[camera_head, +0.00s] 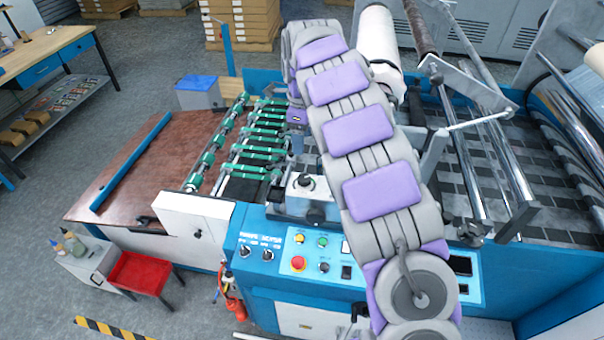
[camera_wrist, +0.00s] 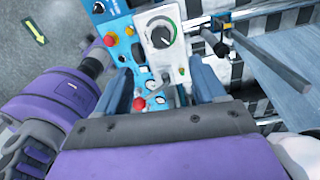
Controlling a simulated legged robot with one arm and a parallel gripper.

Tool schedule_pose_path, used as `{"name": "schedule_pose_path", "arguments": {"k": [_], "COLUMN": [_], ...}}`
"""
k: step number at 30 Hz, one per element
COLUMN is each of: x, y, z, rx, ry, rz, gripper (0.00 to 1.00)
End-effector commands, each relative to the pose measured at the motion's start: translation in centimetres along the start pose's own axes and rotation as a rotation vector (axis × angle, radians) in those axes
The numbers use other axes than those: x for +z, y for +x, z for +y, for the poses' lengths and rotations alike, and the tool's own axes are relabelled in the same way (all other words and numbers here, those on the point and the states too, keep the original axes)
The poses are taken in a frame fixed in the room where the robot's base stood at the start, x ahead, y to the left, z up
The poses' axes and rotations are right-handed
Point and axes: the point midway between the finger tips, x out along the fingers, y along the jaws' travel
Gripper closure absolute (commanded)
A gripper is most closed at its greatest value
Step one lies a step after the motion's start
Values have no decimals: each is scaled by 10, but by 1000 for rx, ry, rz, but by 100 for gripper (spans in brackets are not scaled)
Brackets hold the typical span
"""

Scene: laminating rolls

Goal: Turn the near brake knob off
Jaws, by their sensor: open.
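In the wrist view, a black round knob (camera_wrist: 161,35) with a pale pointer line and a green arc around it sits on a white control box (camera_wrist: 152,14). My gripper (camera_wrist: 164,72) is open, its two blue fingers apart, with the knob ahead of the gap and nothing held. I cannot tell whether the fingertips touch the box. In the head view, a black knob (camera_head: 306,180) tops a white box beside the green rollers; it may be the same one. My arm hides most of my gripper there. No label reading brake is legible.
A blue control panel (camera_head: 282,262) with several buttons and knobs lies at the machine's front. In the wrist view, a red button (camera_wrist: 139,103) shows between the fingers, and a dark bar (camera_wrist: 270,62) juts out at right. Metal rollers (camera_head: 497,150) stand right of my arm.

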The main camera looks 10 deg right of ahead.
Motion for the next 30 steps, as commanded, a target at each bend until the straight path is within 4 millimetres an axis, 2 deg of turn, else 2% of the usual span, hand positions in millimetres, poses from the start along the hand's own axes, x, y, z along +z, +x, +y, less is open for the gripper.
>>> {"name": "schedule_pose_path", "arguments": {"k": [3, 18, 24, 30], "x": [-2, -2, -1, -1], "y": [26, 121, 141, 147], "z": [1, 2, 1, 1], "rx": [5, 7, 3, 2], "ry": [0, 1, -1, -2], "rz": [4, 5, 2, 2], "gripper": [30, 30, 30, 30]}}
